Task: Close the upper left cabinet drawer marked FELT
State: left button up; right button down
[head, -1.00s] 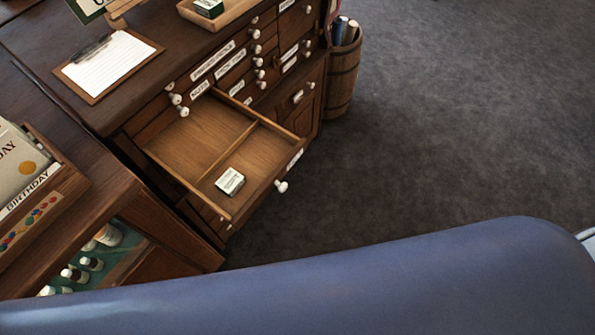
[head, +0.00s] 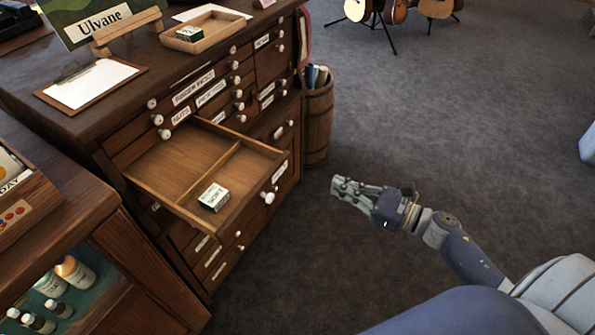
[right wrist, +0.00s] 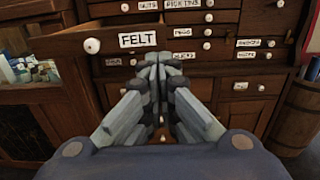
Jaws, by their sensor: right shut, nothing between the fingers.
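The FELT drawer (head: 250,196) is pulled far out of the wooden cabinet (head: 122,112). It has a divider, a white knob (head: 268,197) and a small green-and-white box (head: 213,197) inside. In the right wrist view the drawer's front (right wrist: 107,41) shows its FELT label (right wrist: 138,39) and white knob (right wrist: 92,46). My right gripper (head: 338,187) is shut and empty, to the right of the drawer and apart from it in the head view. In the right wrist view its fingertips (right wrist: 158,62) point toward the cabinet, below and right of the label. My left gripper is not in view.
A display counter (head: 75,210) with bottles stands left of the open drawer. A barrel (head: 318,125) stands at the cabinet's right side. Guitar-like instruments (head: 398,10) stand at the back. The dark carpet (head: 430,110) right of the cabinet is mostly clear.

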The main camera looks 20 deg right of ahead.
aim_at(289, 164)
jog(key=p+x, duration=0.2)
jog(key=x, duration=0.9)
jog(key=shift+r+p, duration=0.1)
jog(key=shift+p, duration=0.25)
jog(key=shift+w+a, duration=0.35)
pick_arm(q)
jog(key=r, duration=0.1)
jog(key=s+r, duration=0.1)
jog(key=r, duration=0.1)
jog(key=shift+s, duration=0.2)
